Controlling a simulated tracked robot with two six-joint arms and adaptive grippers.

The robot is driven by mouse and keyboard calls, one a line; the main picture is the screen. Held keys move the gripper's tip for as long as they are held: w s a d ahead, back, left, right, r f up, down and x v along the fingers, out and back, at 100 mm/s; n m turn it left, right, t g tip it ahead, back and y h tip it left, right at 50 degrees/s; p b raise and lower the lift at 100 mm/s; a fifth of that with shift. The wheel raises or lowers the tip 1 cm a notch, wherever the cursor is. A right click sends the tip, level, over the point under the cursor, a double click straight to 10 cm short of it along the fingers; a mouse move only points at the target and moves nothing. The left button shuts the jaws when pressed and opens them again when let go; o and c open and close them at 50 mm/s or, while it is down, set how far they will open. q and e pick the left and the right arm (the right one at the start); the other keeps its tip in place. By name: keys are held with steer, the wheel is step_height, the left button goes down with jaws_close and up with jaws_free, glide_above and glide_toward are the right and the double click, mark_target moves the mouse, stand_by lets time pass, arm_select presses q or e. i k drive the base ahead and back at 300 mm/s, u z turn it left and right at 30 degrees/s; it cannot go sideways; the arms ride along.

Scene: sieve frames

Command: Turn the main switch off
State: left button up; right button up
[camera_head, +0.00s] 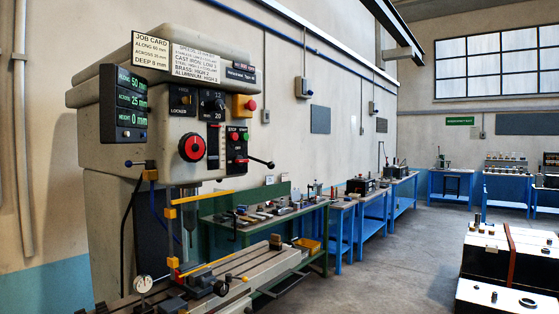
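A grey milling machine (150,55) stands at the left, its control face turned toward me. On the face is a large red knob on a black disc (192,147). To its right is a black panel (238,146) with a red button labelled STOP (234,137) and a green button labelled START (246,137). Lower on this panel is a small dark switch (240,159) with tiny lettering. I cannot tell for sure which control is the main switch, nor read its position. Neither of my grippers is in view.
A yellow box with a red button (251,104) sits on the upper right of the face. A black-knobbed lever (268,165) sticks out right. The machine table (250,265) extends below. Workbenches (265,210) line the wall. Grey floor (390,260) is clear at centre right.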

mark_target(239, 161)
steer(key=z, duration=0.3)
steer(key=i, duration=1.25)
steer(key=u, duration=0.35)
steer(key=i, duration=0.75)
steer(key=u, duration=0.4)
steer(key=k, duration=0.9)
steer(key=u, duration=0.2)
steer(key=i, duration=0.9)
steer(key=z, duration=0.05)
